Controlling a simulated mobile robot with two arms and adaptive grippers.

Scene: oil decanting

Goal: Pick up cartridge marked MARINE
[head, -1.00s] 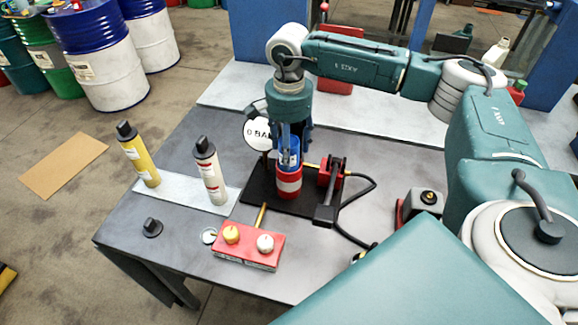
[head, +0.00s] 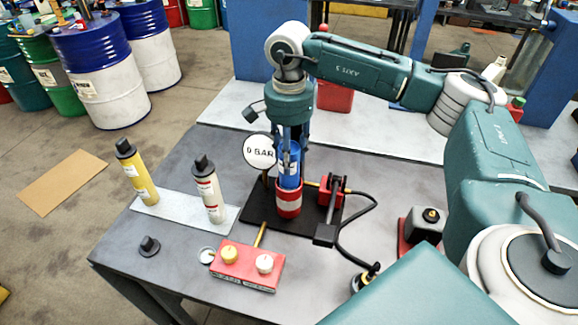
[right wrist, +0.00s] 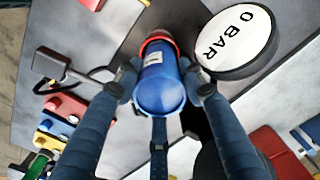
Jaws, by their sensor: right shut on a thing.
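My right gripper (head: 289,148) points down from above and is shut around the blue cartridge's upper part. In the right wrist view the blue cartridge (right wrist: 160,88) sits between the fingers, its far end at the red rim. A yellow cartridge (head: 138,174) and a pale cartridge (head: 209,192), both with black caps, stand on a light strip (head: 172,208) to the left. My left gripper is not in view.
A round gauge reading 0 BAR (head: 259,152) stands close beside the gripper. A red block with yellow and white knobs (head: 246,267), a red pump with lever (head: 332,192) and a black cap (head: 149,245) are on the table. The table's left rear is clear.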

